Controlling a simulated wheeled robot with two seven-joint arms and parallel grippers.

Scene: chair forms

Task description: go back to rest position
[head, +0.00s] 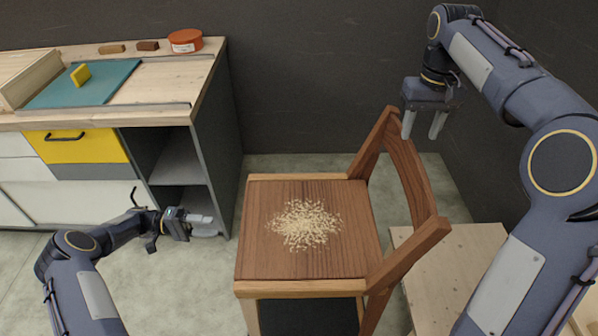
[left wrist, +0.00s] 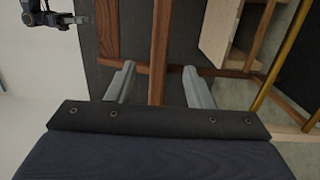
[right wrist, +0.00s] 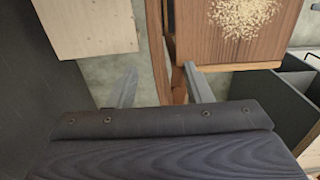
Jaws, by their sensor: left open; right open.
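My left gripper (head: 190,222) is held in the air to the left of the wooden chair (head: 262,225), apart from it. Its two grey fingers are open with nothing between them in the left wrist view (left wrist: 160,85). My right gripper (head: 424,124) is raised above and behind the chair's backrest (head: 408,175), fingers pointing down. It is open and empty, and its spread fingers also show in the right wrist view (right wrist: 160,88). A scatter of pale shavings (head: 305,225) lies on the brown chair seat.
A low wooden box (head: 460,265) is right of the chair. Floor between bench and chair is clear.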

